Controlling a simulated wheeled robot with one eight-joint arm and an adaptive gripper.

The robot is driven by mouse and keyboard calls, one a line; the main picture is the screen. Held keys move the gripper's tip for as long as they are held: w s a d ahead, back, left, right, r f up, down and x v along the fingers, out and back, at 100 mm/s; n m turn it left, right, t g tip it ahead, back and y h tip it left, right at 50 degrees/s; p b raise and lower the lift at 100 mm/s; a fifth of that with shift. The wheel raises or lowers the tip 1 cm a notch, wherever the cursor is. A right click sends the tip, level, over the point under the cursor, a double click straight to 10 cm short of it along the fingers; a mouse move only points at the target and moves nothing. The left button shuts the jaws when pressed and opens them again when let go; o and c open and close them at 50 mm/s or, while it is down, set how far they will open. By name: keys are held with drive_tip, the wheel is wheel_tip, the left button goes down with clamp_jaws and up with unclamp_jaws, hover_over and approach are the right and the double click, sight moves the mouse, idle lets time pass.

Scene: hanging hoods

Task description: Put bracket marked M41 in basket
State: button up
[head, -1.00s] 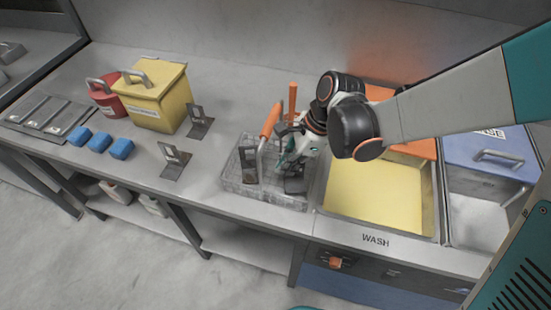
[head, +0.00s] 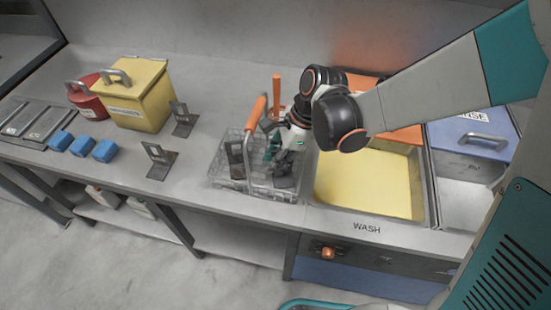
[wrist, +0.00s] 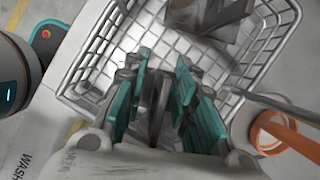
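The grey wire basket (head: 225,183) stands on the counter, left of the wash sink. My gripper (head: 280,158) reaches down into its right part. In the wrist view, my gripper's teal fingers (wrist: 162,88) stand apart, with a dark grey bracket (wrist: 157,105) edge-on between them and gaps visible beside it. This bracket is low in the basket in the head view (head: 284,180), partly hidden by the fingers. A second bracket (head: 236,160) stands in the basket's left part and shows at the top of the wrist view (wrist: 208,14). No bracket marking is readable.
Two more brackets, a nearer one (head: 159,160) and a farther one (head: 184,120), stand on the counter left of the basket. The basket's orange-gripped handle (head: 257,115) rises beside my gripper. The yellow-bottomed wash sink (head: 365,185) lies to the right. Blue blocks (head: 82,145) lie far left.

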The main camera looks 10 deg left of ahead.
drive_tip(key=p+v, duration=0.8)
drive_tip(key=v, duration=0.4)
